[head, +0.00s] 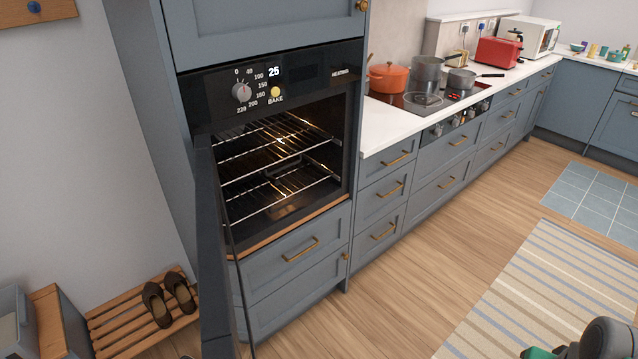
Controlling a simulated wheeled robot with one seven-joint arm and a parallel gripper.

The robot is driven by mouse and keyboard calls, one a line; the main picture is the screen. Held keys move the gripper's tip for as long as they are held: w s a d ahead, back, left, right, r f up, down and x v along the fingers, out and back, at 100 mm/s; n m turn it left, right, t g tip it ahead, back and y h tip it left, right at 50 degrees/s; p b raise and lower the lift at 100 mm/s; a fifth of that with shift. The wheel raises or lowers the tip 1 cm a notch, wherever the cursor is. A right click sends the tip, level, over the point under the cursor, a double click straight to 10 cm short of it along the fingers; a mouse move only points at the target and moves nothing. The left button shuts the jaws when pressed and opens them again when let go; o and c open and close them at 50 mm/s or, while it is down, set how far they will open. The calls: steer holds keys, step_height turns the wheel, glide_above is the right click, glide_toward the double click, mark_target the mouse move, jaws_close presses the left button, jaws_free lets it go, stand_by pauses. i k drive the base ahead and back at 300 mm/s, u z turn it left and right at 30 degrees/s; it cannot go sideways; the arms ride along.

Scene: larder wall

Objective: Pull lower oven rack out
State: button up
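The oven (275,150) is built into a tall blue-grey cabinet. Its dark door (212,260) stands open, hinged on the left and swung out towards me, seen almost edge-on. Inside, lit by a lamp, are two wire racks. The upper rack (262,140) is at mid-height. The lower rack (268,193) sits below it, and both appear to be inside the cavity. A dark shape lies among the racks, hard to make out. My gripper's fingers are not in view; only part of my arm shows at the bottom right corner.
The open door's edge blocks the oven's left side. Counter drawers (386,188) with protruding handles run off to the right. A slatted shoe rack (140,315) with brown shoes (168,298) stands at lower left. Wooden floor (400,285) before the oven is clear, with a striped rug (545,290) at right.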

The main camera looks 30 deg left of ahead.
mark_target(269, 206)
steer(key=i, duration=0.85)
steer(key=u, duration=2.9)
steer(key=i, duration=0.5)
steer(key=u, duration=0.1)
